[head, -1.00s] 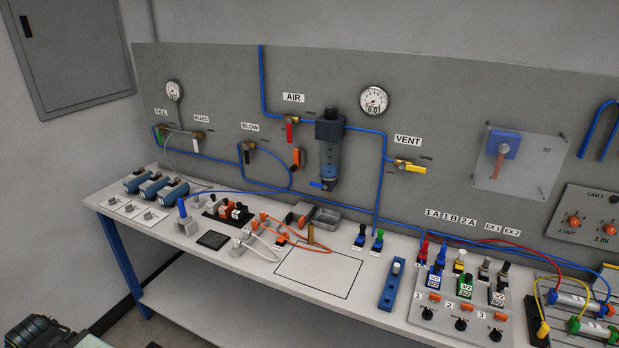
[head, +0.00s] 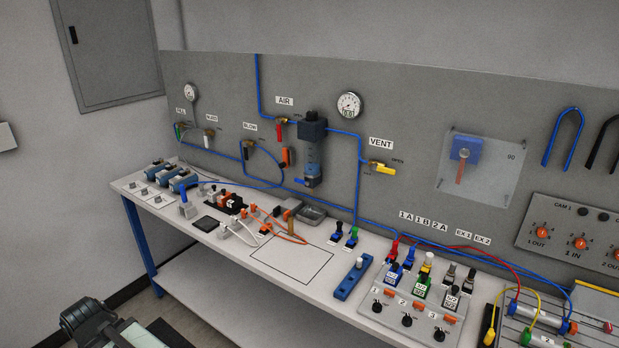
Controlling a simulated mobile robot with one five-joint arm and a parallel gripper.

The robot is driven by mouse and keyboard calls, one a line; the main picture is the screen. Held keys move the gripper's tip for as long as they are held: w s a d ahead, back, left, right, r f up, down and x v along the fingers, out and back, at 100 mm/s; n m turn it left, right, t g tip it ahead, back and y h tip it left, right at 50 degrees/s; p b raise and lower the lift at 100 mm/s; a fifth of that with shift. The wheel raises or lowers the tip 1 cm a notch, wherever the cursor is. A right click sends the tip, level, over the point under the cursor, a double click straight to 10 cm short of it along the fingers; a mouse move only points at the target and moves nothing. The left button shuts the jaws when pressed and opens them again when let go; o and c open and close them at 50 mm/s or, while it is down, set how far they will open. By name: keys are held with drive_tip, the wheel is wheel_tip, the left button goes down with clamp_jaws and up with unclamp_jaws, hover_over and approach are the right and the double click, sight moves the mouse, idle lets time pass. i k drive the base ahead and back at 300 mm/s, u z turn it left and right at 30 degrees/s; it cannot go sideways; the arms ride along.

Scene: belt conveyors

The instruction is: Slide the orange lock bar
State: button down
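A small upright orange bar (head: 288,156) is on the grey wall panel, left of the air filter unit (head: 312,150) and below the red-handled AIR valve (head: 281,130). It looks like the lock bar, but at this size I cannot be sure, nor tell its exact position. Another orange-red bar (head: 461,172) hangs from a blue block behind a clear plate at the right. My gripper is not in view. A dark part, probably of my own arm, shows at the lower left, well apart from the panel and bench.
The white bench (head: 180,215) runs below the panel and carries several small valves, fittings and hoses. An outlined area (head: 292,262) on it is bare. Blue tubing crosses the panel.

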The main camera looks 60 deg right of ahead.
sight(284, 164)
drive_tip(key=u, duration=0.15)
drive_tip(key=i, duration=0.9)
drive_tip(key=z, duration=0.05)
